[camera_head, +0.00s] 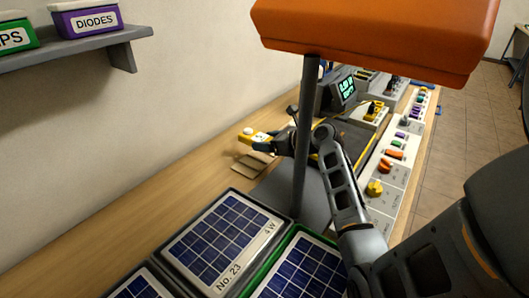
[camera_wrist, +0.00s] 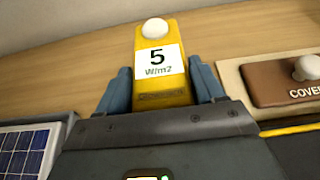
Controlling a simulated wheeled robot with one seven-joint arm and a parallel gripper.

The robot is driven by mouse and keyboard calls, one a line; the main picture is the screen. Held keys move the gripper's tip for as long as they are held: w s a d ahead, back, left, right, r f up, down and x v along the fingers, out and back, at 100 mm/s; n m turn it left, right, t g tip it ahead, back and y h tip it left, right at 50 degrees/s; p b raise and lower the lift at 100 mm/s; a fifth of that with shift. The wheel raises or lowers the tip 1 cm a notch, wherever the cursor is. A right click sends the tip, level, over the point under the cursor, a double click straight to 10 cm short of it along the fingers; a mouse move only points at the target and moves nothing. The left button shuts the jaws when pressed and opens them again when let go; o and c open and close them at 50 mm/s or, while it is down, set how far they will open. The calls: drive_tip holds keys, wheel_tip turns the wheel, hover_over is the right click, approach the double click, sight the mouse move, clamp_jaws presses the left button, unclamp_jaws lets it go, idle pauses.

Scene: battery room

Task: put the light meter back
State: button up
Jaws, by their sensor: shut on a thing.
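The light meter (camera_wrist: 163,84) is a yellow block with a white dome and a label reading 5 W/m2. In the wrist view it stands between the two blue-grey fingers of my gripper (camera_wrist: 163,82), which is shut on it. In the head view the meter (camera_head: 257,136) is at the tip of my gripper (camera_head: 269,142), toward the wall side of the bench. A small tan flat piece (camera_head: 254,160) lies on the wood just below it in that view. I cannot tell whether the meter touches the bench.
An orange lamp head (camera_head: 375,35) on a grey post stands in front of my arm. Solar panels (camera_head: 226,240) lie nearby. A brown cover block (camera_wrist: 285,82) is right of my gripper. A readout (camera_head: 340,90) and a row of parts (camera_head: 393,153) stand beyond. Bare wood (camera_head: 150,215) lies left.

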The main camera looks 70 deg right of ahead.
sight(265, 161)
drive_tip(key=shift+w+a+f, duration=0.1)
drive_tip(key=shift+a+f, duration=0.3)
drive_tip(key=shift+a, duration=0.05)
drive_tip(key=shift+f, duration=1.9)
drive_tip(key=shift+f, duration=0.1)
drive_tip(key=o, duration=1.2)
drive_tip(key=shift+o, duration=0.2)
drive_tip(key=v, duration=1.2)
